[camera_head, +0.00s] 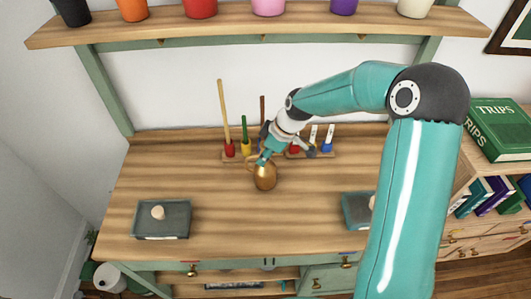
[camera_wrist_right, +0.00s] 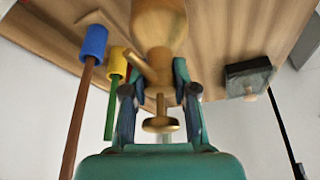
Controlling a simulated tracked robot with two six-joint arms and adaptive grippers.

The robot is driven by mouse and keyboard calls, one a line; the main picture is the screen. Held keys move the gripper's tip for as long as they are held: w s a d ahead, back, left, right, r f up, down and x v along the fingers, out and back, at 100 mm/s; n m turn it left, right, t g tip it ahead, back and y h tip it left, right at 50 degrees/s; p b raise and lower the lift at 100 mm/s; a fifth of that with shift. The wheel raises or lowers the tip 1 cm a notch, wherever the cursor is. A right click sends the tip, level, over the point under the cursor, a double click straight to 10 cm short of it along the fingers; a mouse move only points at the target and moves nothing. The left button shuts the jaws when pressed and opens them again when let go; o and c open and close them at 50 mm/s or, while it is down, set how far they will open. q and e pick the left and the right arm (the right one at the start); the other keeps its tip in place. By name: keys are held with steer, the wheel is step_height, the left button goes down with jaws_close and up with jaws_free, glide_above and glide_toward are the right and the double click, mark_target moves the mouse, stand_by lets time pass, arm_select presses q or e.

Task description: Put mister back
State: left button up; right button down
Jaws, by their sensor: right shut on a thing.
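The mister (camera_head: 265,178) is a brass-coloured bottle with a rounded body, near the middle of the wooden bench. My right gripper (camera_head: 264,157) is shut on its top part. In the right wrist view the mister's body (camera_wrist_right: 159,28) extends away from me, and its brass neck and knob lie between the fingers of my right gripper (camera_wrist_right: 158,100). I cannot tell whether its base touches the bench. My left gripper is not in view.
A rack (camera_head: 230,157) of coloured-handled tools stands just behind the mister. A grey tray (camera_head: 160,233) with a pale lump sits front left, and another tray (camera_head: 355,222) is partly hidden by my right arm. A pot shelf (camera_head: 250,28) spans above. The bench's front middle is clear.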

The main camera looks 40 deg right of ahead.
steer(key=shift+f, duration=0.1)
steer(key=c, duration=0.9)
jaws_free()
steer(key=b+v, duration=0.1)
steer(key=v, duration=1.1)
steer(key=shift+s, duration=0.15)
